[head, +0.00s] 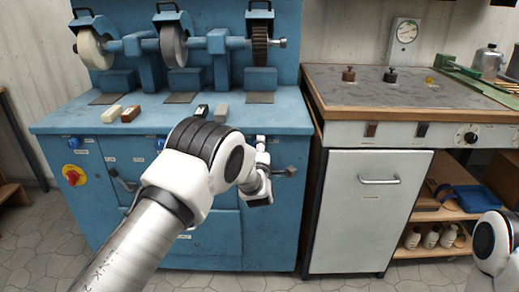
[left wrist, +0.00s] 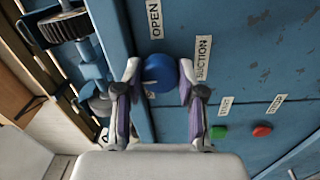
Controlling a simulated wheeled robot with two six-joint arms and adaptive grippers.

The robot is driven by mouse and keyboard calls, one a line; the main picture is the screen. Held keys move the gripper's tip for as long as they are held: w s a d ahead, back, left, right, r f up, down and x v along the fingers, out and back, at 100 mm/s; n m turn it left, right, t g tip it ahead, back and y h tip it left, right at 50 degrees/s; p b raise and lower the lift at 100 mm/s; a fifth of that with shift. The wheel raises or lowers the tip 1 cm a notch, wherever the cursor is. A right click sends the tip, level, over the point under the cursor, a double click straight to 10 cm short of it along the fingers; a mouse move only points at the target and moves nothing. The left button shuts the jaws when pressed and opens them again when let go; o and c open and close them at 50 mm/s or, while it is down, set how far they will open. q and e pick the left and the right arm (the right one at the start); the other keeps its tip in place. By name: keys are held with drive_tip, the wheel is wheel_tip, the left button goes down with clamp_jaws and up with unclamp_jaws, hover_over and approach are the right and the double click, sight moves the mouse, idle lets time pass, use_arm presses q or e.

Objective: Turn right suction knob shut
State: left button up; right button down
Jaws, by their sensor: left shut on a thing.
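The right suction knob (left wrist: 158,72) is a round blue knob on the blue cabinet front, seen in the left wrist view. It sits between the two fingers of my left gripper (left wrist: 160,82), which is shut on it. Labels reading OPEN (left wrist: 155,18) and SUCTION (left wrist: 203,57) are beside it. In the head view my left gripper (head: 262,160) is at the right part of the blue cabinet front, partly behind my own arm, and the knob is hidden there. Only part of my right arm shows at the lower right; its gripper is out of view.
The blue grinding machine (head: 90,202) has several wheels on top and another blue knob (head: 73,142) at left. A red and yellow switch (head: 73,177) is below that. Green (left wrist: 218,132) and red (left wrist: 262,131) buttons are near the gripper. A white cabinet (head: 365,215) stands right.

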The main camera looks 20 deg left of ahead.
use_arm(q)
drive_tip(key=o, duration=1.1)
drive_tip(key=shift+o, duration=0.2)
drive_tip(key=v, duration=1.2)
drive_tip(key=shift+f, duration=0.15)
